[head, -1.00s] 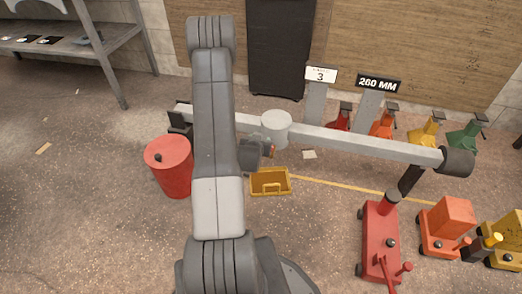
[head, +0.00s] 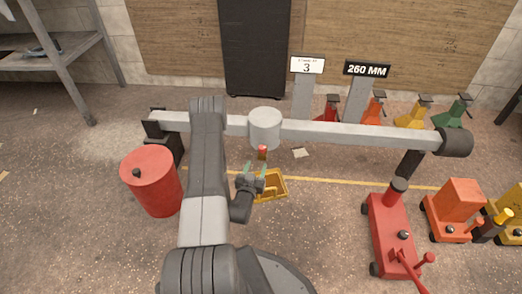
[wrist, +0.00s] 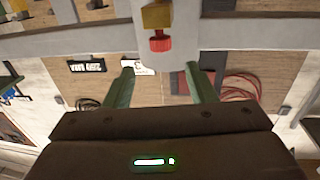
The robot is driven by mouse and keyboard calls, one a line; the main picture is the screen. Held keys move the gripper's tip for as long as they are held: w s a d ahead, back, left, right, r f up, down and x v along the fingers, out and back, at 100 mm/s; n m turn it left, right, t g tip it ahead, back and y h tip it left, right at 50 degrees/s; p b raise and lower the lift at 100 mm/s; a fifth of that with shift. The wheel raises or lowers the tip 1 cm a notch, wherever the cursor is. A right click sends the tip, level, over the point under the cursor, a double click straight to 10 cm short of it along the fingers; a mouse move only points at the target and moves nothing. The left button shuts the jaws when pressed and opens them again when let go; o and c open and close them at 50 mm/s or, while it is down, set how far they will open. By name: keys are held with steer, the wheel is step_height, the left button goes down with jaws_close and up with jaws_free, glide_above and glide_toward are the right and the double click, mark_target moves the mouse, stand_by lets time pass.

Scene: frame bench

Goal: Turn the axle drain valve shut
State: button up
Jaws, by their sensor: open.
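The axle (head: 350,134) is a long grey beam with a round housing (head: 265,128) at its middle. The drain valve, with a red knob (head: 262,152), hangs below the housing. In the wrist view the red knob (wrist: 160,44) shows on a brass body (wrist: 156,16), upper middle. My gripper (head: 254,168) is below and just in front of the valve. In the wrist view my gripper (wrist: 159,68) has its two green fingers apart and nothing between them. The knob appears beyond the fingertips, roughly centred, with no contact visible.
A yellow tray (head: 283,193) lies on the floor under the valve. A red drum (head: 152,182) stands left. A red floor jack (head: 388,232) stands right. Coloured jack stands (head: 420,108) line the back. Open floor lies between tray and floor jack.

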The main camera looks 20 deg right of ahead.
mark_target(261, 151)
steer(key=b+x, duration=0.3)
steer(key=x, duration=0.8)
steer(key=shift+w, duration=0.15)
steer(key=c, duration=1)
steer(key=shift+o, duration=0.2)
